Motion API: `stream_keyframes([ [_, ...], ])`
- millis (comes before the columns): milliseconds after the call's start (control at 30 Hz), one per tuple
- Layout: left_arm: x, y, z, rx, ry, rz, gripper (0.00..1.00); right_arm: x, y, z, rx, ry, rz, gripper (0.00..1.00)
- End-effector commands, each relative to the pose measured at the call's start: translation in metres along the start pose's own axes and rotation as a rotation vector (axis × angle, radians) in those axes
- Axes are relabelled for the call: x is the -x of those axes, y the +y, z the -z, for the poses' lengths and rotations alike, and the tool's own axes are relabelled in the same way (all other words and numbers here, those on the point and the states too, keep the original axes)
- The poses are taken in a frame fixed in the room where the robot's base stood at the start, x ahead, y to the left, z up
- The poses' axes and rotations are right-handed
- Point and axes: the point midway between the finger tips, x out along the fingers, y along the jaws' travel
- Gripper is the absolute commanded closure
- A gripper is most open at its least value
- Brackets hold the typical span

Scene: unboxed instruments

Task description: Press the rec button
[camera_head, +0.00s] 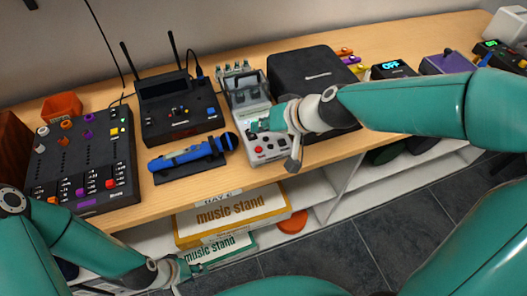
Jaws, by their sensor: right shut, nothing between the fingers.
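A light grey device (245,96) with knobs along its back stands on the wooden table. Small red buttons (258,149) show near its front edge. The labels are too small to read, so I cannot tell which button is rec. My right gripper (258,127) is shut and empty over the front part of this device, just behind the red buttons. It hides part of the device's top, and I cannot tell whether it touches. My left gripper (196,266) is low, in front of the shelf under the table. Its fingers are too small to tell open from shut.
Left of the grey device are a blue microphone (190,155), a black receiver with antennas (178,112) and a dark mixer (80,160). A black case (300,72) stands close on the right. Music stand boxes (232,215) lie on the shelf below.

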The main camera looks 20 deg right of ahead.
Motion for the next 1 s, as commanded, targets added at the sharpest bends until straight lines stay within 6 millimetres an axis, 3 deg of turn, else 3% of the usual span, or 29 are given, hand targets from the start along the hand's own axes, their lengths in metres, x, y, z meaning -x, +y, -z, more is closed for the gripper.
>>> stream_keyframes([
  [33,-0.013,-0.005,0.0,0.0,0.0,0.0,0.6,-0.01,0.008,-0.008,-0.001,-0.001,0.0,1.0],
  [333,-0.043,-0.015,0.0,0.0,0.0,0.0,0.6,-0.033,0.024,-0.024,0.0,0.0,0.0,1.0],
  [1000,-0.046,-0.017,0.0,0.0,0.0,0.0,0.6,-0.035,0.025,-0.025,0.0,0.0,0.0,1.0],
])
